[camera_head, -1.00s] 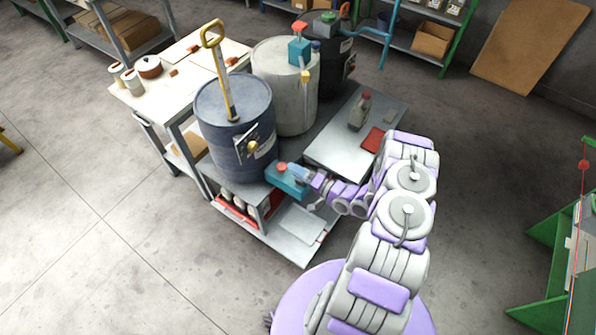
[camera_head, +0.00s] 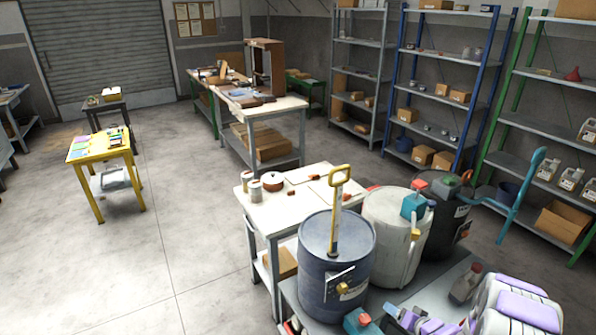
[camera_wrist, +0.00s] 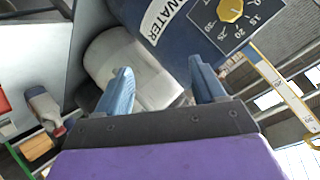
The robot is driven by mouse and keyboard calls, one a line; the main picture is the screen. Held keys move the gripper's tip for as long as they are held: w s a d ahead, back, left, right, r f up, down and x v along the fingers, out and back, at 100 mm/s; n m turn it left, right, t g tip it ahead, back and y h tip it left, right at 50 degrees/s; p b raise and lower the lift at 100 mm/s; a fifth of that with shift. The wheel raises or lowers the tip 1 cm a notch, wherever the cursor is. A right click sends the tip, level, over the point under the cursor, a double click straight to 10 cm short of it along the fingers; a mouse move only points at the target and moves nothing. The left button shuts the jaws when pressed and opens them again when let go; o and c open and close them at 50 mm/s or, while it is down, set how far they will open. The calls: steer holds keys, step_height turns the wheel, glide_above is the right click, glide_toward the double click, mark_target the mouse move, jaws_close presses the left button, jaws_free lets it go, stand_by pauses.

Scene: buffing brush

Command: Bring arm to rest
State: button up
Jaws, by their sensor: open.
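My gripper shows in the wrist view (camera_wrist: 162,88) with its two blue fingers wide apart and nothing between them. In the head view my purple and white arm (camera_head: 515,305) enters at the bottom right, and its lower part is cut off by the frame edge. The blue drum (camera_head: 335,262) stands just left of the arm's end. In the wrist view the drum's label and yellow knob (camera_wrist: 230,10) lie beyond the fingers. A teal block with a red top (camera_head: 360,322) sits at the drum's foot, close to the gripper end.
A white drum (camera_head: 395,235) and a dark drum (camera_head: 445,225) stand behind the blue one. A bottle (camera_head: 467,283) stands beside the arm. A white table (camera_head: 290,205) and shelves (camera_head: 445,80) stand behind. The floor at left (camera_head: 130,260) is open.

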steer(key=s+d+r+n+g+h, duration=0.1)
steer(key=s+d+r+g+h, duration=0.15)
steer(key=r, duration=0.55)
steer(key=s+d+r+g+h, duration=0.15)
steer(key=r+h, duration=0.25)
steer(key=r, duration=0.4)
steer(key=s+a+r+g+b, duration=0.1)
steer(key=s+a+r+g, duration=0.1)
steer(key=s+a+r, duration=0.3)
steer(key=s+a+r+n+g, duration=0.1)
steer(key=s+a+r+g, duration=0.1)
steer(key=s+a, duration=0.4)
steer(key=s+a+r+n+g+y, duration=0.1)
steer(key=s+a+r, duration=0.4)
steer(key=s, duration=1.1)
steer(key=s+a+r+n+g+y, duration=0.1)
steer(key=s+a+r+g, duration=0.2)
steer(key=s+a, duration=0.4)
steer(key=s, duration=0.3)
steer(key=shift+s+r+g+b, duration=0.2)
steer(key=shift+s+g+b, duration=0.2)
